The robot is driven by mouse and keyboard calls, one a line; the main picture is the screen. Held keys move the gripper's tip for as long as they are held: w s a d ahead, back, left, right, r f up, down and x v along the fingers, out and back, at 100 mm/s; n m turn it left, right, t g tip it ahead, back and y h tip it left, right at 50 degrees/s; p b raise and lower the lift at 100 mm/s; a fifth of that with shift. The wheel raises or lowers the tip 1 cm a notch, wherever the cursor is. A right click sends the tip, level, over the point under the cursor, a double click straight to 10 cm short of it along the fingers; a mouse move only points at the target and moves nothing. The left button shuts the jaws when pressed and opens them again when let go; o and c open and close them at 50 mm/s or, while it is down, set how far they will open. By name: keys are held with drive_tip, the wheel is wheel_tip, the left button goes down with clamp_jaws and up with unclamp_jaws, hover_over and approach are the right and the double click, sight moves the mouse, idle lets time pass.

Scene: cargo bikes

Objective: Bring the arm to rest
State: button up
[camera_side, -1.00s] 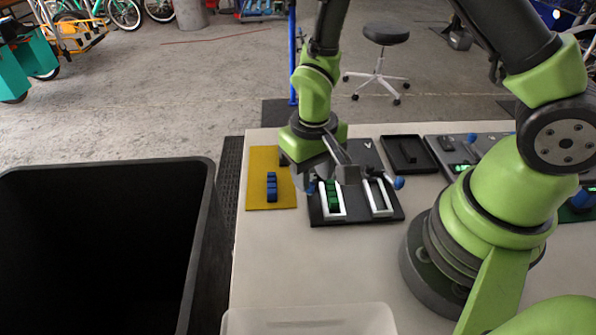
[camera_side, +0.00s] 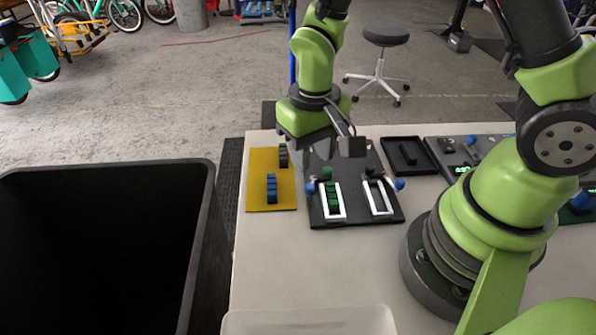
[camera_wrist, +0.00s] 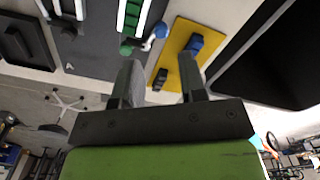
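My gripper (camera_side: 308,145) hangs above the back of the table, over the area between the yellow mat (camera_side: 256,170) and the black board (camera_side: 350,217). In the wrist view my gripper (camera_wrist: 160,75) shows two fingers spread apart with nothing held between them. A dark block (camera_side: 283,157) and a blue block (camera_side: 271,188) lie on the yellow mat. In the wrist view the dark block (camera_wrist: 160,78) shows below the gap between the fingers. The board's left white frame holds a green piece (camera_side: 333,195); its right white frame (camera_side: 379,196) looks empty.
Blue knobs (camera_side: 398,184) and a green knob (camera_side: 327,172) stand by the frames. A black tray (camera_side: 408,155) and a grey panel (camera_side: 465,150) lie to the right. A large black bin (camera_side: 200,240) stands left of the table. A pale container (camera_side: 310,320) is at the front.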

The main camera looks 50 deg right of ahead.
wheel_tip(320, 180, up, 12)
drive_tip(key=s+d+t, duration=0.1)
drive_tip(key=s+t, duration=0.1)
drive_tip(key=t, duration=0.1)
drive_tip(key=s+r+m+t+y, duration=0.1)
drive_tip(key=s+r+t, duration=0.3)
drive_tip(key=s+r, duration=0.4)
drive_tip(key=shift+s+d+r+y, duration=0.35)
drive_tip(key=shift+s+d+y, duration=0.15)
drive_tip(key=shift+s, duration=0.3)
idle(3.6)
